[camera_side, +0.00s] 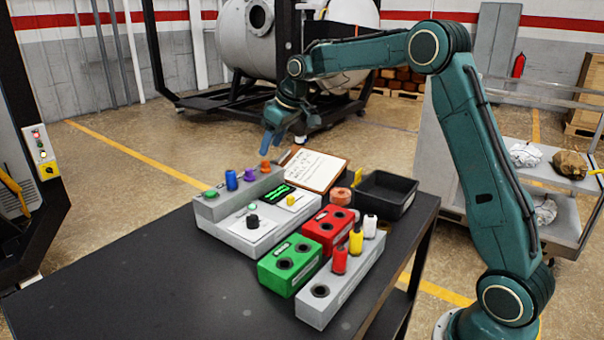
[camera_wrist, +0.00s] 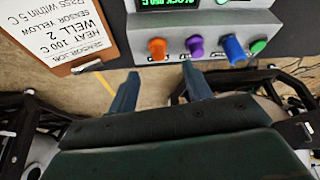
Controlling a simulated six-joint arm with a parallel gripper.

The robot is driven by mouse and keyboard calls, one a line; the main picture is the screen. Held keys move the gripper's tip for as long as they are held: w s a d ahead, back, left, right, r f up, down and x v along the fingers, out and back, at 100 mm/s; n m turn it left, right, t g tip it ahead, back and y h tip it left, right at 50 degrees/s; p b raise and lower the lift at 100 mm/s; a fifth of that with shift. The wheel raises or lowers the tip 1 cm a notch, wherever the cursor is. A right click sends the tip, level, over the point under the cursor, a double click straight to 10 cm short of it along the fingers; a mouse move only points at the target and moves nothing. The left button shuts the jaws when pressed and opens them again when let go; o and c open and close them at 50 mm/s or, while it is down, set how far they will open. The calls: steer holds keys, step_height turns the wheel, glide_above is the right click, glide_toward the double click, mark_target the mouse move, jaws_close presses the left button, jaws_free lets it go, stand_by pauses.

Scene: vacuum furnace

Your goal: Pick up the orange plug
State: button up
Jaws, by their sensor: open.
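The orange plug (camera_side: 265,166) stands upright at the right end of the long grey rack (camera_side: 240,187) at the table's far edge. In the wrist view the orange plug (camera_wrist: 157,48) is first from the left in the row. My gripper (camera_side: 274,141) is above and behind it, pointing down, with nothing held. In the wrist view my gripper (camera_wrist: 160,84) shows two blue fingers spread apart; the orange plug lies beyond their tips, roughly between them. The fingers do not touch it.
Purple (camera_wrist: 196,45) and blue (camera_wrist: 234,50) plugs stand beside the orange one, then a green one (camera_side: 211,193). A clipboard (camera_side: 318,168) lies right of the rack. Red (camera_side: 330,228) and green (camera_side: 290,262) blocks and a black tray (camera_side: 386,193) stand nearer. The table's front left is clear.

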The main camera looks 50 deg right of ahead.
mark_target(266, 161)
steer(key=shift+f, duration=0.1)
steer(key=shift+x, duration=2.5)
steer(key=shift+s+f, duration=0.1)
steer(key=c, duration=1.1)
